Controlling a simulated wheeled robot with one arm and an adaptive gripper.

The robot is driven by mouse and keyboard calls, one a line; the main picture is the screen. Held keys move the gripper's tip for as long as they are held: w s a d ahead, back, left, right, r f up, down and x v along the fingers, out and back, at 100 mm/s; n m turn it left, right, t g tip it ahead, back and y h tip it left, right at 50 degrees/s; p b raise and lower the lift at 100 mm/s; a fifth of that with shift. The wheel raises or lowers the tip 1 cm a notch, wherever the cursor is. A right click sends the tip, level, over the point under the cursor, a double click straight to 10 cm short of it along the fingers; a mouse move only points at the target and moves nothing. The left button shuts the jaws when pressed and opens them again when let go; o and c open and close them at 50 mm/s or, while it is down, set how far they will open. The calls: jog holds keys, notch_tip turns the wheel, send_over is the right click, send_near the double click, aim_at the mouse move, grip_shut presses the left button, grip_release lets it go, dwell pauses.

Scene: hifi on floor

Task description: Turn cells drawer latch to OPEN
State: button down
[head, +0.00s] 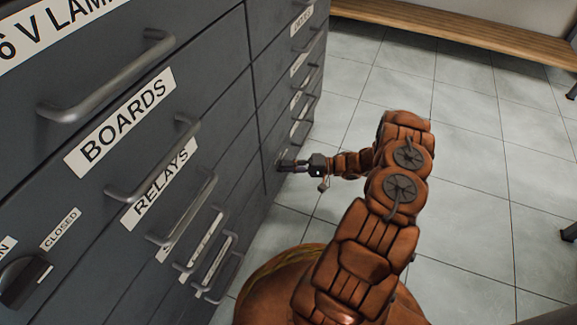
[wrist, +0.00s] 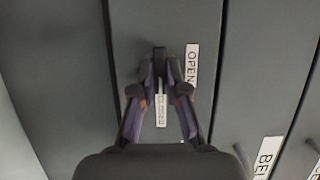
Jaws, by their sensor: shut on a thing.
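My gripper (head: 290,165) reaches the lower part of the grey drawer cabinet's face in the head view. In the wrist view, my gripper (wrist: 160,75) is shut on a small dark latch (wrist: 159,53), with one finger on each side. Its handle stands roughly upright in that view, and the fingers hide part of it. An OPEN label (wrist: 192,70) is just right of the fingers. A second small label (wrist: 160,108), too small to read surely, shows between them. The latch is too small and covered to make out in the head view. No cells label is readable.
Drawers with bar handles, labelled BOARDS (head: 120,121) and RELAYS (head: 160,184), fill the left. Another dark knob (head: 25,281) sits near a CLOSED label (head: 60,230). A wooden bench (head: 460,32) stands at the back. The tiled floor (head: 470,150) on the right is clear.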

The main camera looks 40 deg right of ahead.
jog(key=shift+s+a+r+n+t+h+p, duration=0.15)
jog(key=shift+n+h+p, duration=1.1)
jog(key=shift+n, duration=0.95)
jog(key=shift+a+r+n+t+h+p, duration=0.1)
jog(key=shift+r+n+t+h+p, duration=0.1)
jog(key=shift+n+h+p, duration=1.55)
jog(key=shift+s+a+r+n+t+h+p, duration=0.15)
jog(key=shift+n+h+p, duration=0.6)
jog(key=shift+n, duration=1.9)
jog(key=shift+w+d, duration=0.1)
jog(key=shift+w, duration=0.05)
jog(key=c, duration=1.2)
grip_release()
jog(key=shift+f, duration=0.1)
jog(key=v, duration=1.2)
